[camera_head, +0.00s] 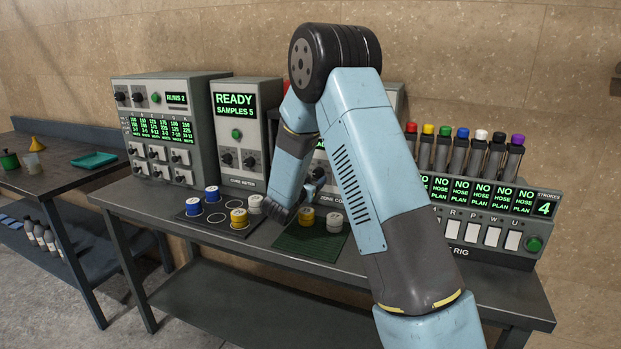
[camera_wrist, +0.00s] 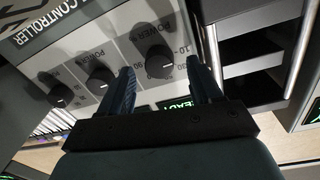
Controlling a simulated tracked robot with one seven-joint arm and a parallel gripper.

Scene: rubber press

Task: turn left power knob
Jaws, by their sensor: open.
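In the wrist view, which shows the panel upside down, my gripper (camera_wrist: 160,66) is open. Its two fingers stand on either side of a round black knob (camera_wrist: 159,62) with a numbered scale and a partly readable "POWER" label. I cannot tell whether the fingers touch it. Two more black knobs, the middle one (camera_wrist: 99,80) and the outer one (camera_wrist: 60,95), lie to the left on the same grey controller panel (camera_wrist: 115,45). In the head view the zone controller (camera_head: 333,199) is mostly hidden behind my arm, and its knobs can hardly be made out.
The cure meter unit (camera_head: 235,185) stands left of the controller, and the rig with coloured caps (camera_head: 490,250) stands right. A dark mat (camera_head: 205,228) and a green mat (camera_head: 295,243) with small cylinders lie in front, below my wrist.

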